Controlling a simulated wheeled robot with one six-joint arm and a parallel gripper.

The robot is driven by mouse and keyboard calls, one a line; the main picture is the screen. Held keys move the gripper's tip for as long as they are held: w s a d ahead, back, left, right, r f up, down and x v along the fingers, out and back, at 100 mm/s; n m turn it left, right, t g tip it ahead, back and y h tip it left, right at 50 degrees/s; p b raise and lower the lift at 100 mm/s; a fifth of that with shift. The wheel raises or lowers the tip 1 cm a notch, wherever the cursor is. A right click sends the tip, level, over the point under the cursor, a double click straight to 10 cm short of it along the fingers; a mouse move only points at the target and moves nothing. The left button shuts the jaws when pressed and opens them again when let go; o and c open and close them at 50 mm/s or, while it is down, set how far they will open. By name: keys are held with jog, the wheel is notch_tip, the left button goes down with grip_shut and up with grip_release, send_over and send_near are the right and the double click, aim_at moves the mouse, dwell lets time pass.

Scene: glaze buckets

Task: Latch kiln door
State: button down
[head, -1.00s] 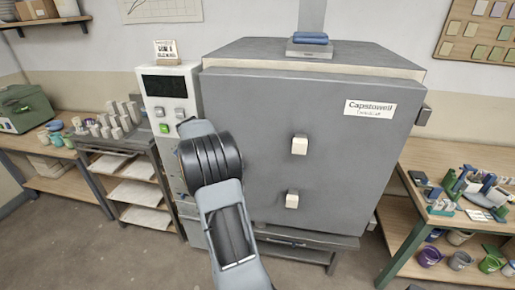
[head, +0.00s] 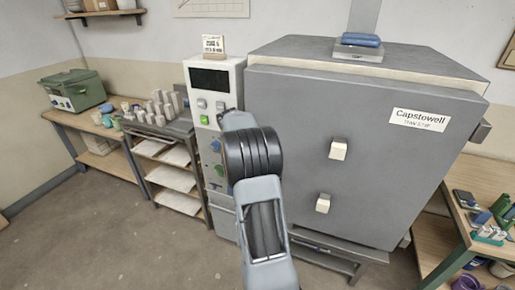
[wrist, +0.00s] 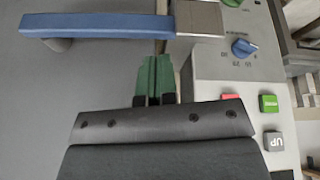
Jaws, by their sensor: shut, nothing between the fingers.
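The grey kiln door (head: 375,165) bears a Capstowell label and looks closed or nearly so; I cannot tell whether it is fully flush. In the wrist view a blue bar handle (wrist: 95,27) lies across the grey door (wrist: 60,100), with a steel block (wrist: 200,19) at its right end, by the door's edge. My gripper (wrist: 153,75) has green fingers that are shut and empty, just below the bar's right end in the picture. I cannot tell whether they touch it. In the head view my arm hides the gripper and handle.
The control panel (head: 214,105) stands beside the door; its blue knob (wrist: 243,47), red button (wrist: 231,97) and green button (wrist: 269,103) are close to my gripper. A shelf cart (head: 170,150) and bench (head: 75,122) are at left, a cluttered table (head: 460,215) at right. Floor at left is clear.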

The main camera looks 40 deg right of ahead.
jog(key=w+a+r+b, duration=0.1)
jog(key=w+a+r, duration=0.4)
jog(key=w+a, duration=0.1)
jog(key=shift+a+r+b, duration=0.25)
jog(key=shift+a+b, duration=0.1)
jog(key=shift+a, duration=0.2)
